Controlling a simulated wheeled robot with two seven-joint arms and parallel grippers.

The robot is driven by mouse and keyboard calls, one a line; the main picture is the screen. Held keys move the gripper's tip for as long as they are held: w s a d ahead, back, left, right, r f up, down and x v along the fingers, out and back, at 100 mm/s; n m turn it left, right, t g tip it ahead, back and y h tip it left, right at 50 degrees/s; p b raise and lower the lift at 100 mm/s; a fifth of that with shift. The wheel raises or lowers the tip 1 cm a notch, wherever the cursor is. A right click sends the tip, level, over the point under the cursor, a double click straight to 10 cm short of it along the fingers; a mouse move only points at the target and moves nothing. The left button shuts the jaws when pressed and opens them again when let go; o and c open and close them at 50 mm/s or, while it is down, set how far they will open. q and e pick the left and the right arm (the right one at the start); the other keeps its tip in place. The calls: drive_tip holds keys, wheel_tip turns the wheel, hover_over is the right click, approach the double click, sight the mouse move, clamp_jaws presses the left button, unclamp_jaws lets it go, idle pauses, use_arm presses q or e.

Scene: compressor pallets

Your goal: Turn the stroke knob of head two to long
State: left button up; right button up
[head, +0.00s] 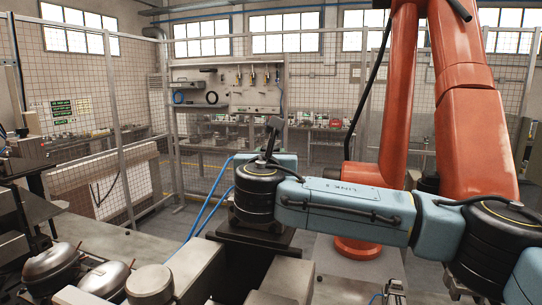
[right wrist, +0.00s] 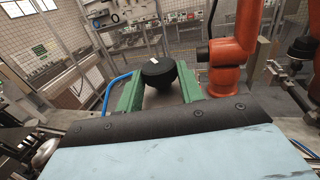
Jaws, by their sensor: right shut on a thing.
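In the right wrist view a round black knob (right wrist: 157,74) with a small white mark on its top stands between the green fingers of my right gripper (right wrist: 160,88). The fingers are shut on it, one at each side. The white mark is too small to read as a setting, and no long or short lettering shows. Which head the knob belongs to cannot be told. In the head view my blue arm reaches in from the right; I cannot make out the right gripper or the knob there. My left gripper is in neither view.
Several rounded metal compressors, one a grey dome (head: 51,268), stand at the lower left of the head view. An orange robot arm (head: 468,110) rises at the right. A wire mesh fence (head: 85,110) and a tool board (head: 254,88) stand behind. Blue hoses (head: 207,207) run near the middle.

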drive_tip(key=shift+h, duration=0.3)
drive_tip(key=o, duration=1)
drive_tip(key=s+a+b, duration=0.1)
drive_tip(key=s+b, duration=0.3)
drive_tip(key=s, duration=0.9)
drive_tip(key=shift+s+a+b, duration=0.15)
drive_tip(key=shift+a+b, duration=0.05)
drive_tip(key=shift+b, duration=0.1)
